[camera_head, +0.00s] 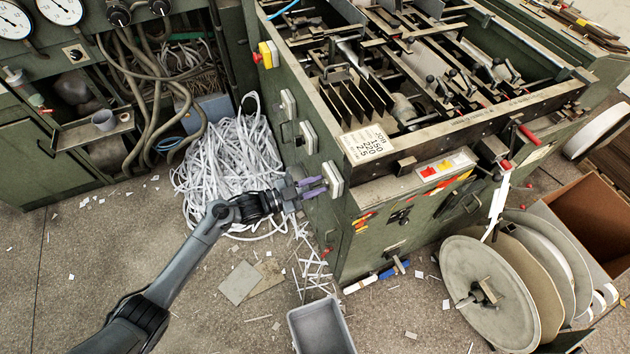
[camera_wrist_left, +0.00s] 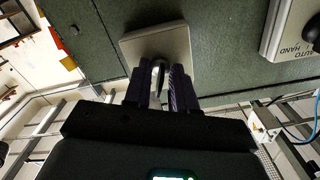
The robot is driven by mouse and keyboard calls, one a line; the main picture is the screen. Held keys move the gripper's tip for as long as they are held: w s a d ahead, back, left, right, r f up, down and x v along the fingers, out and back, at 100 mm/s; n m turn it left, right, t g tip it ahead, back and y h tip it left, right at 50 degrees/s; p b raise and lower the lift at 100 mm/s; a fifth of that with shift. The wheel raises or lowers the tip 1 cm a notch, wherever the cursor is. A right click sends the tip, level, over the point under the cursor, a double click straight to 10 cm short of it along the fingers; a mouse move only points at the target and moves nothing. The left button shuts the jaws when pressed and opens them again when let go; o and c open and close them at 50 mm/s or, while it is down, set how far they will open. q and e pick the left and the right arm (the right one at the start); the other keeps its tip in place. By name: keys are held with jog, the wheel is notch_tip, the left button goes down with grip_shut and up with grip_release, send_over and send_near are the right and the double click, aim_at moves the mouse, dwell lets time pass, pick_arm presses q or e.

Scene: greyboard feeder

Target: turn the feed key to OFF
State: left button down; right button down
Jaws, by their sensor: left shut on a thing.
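My left gripper (camera_head: 317,187) reaches to the side of the green machine, at the lowest of several pale switch plates (camera_head: 334,177). In the left wrist view the same plate (camera_wrist_left: 140,46) is close up, and my left gripper (camera_wrist_left: 161,84) is shut on a narrow metal key (camera_wrist_left: 159,68) that stands out from it. The fingers lie on either side of the key. Its exact angle and any label on the plate cannot be read. My right gripper is not in view.
A neighbouring switch plate (camera_wrist_left: 283,48) reads AUTO and HAND. The green machine (camera_head: 345,235) fills the centre and right. A heap of paper strips (camera_head: 228,165) lies left of it. A grey bin (camera_head: 320,328) and large discs (camera_head: 485,290) stand in front.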

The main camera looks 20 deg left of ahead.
pick_arm(q)
jog(key=n+p, duration=0.2)
jog(key=n, duration=0.1)
jog(key=shift+r+n, duration=0.15)
jog(key=shift+n, duration=0.25)
jog(key=n+p, duration=0.2)
jog(key=n, duration=0.1)
jog(key=shift+n, duration=0.3)
jog(key=n+p, duration=0.2)
jog(key=n, duration=0.2)
jog(key=shift+n+p, duration=0.35)
jog(key=shift+n, duration=0.95)
jog(key=c, duration=1.3)
grip_release()
jog(key=shift+s, duration=0.1)
